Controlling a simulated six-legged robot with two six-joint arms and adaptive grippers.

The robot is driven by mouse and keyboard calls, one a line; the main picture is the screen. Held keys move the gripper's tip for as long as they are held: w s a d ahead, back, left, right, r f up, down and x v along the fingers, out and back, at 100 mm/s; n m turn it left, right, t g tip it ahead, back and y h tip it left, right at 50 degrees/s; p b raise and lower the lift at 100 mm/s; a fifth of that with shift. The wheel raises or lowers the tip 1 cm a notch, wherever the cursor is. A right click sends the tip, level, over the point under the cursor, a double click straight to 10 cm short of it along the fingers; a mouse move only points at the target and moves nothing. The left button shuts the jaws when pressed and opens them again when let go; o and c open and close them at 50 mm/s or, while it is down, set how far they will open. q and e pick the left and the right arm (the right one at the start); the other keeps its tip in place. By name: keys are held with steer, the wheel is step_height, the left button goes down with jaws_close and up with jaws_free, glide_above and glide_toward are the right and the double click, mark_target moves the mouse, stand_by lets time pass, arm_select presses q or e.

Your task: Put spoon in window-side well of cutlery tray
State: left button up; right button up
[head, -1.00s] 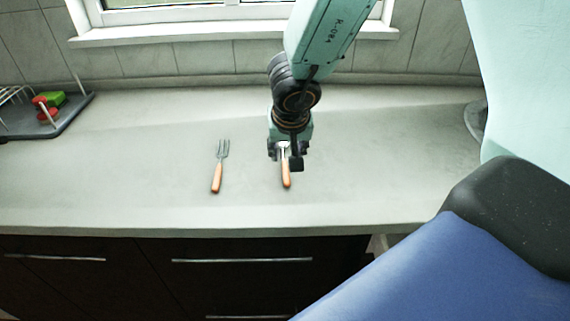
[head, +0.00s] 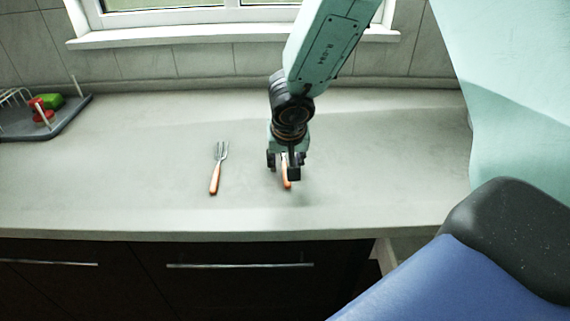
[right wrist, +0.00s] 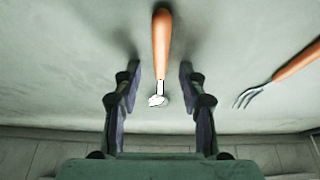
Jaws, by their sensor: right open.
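A spoon with an orange handle (right wrist: 161,42) and a short metal end lies on the counter. In the right wrist view it lies between my right gripper's two open fingers (right wrist: 159,88), apart from both. In the head view my right gripper (head: 285,168) is over the spoon, and only part of its orange handle (head: 287,184) shows below the fingers. The metal end is hidden there. My left gripper is not in view. I see no cutlery tray in these frames.
A fork (head: 217,169) with an orange handle lies left of the spoon and also shows in the right wrist view (right wrist: 280,76). A dark rack tray (head: 45,119) with red and green items stands at the far left. The counter (head: 120,180) is otherwise mostly clear below the window.

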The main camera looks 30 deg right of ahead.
steer(key=shift+f, duration=0.1)
steer(key=shift+c, duration=0.7)
jaws_close()
steer(key=shift+r, duration=0.25)
step_height(320, 180, up, 10)
steer(key=p, duration=0.8)
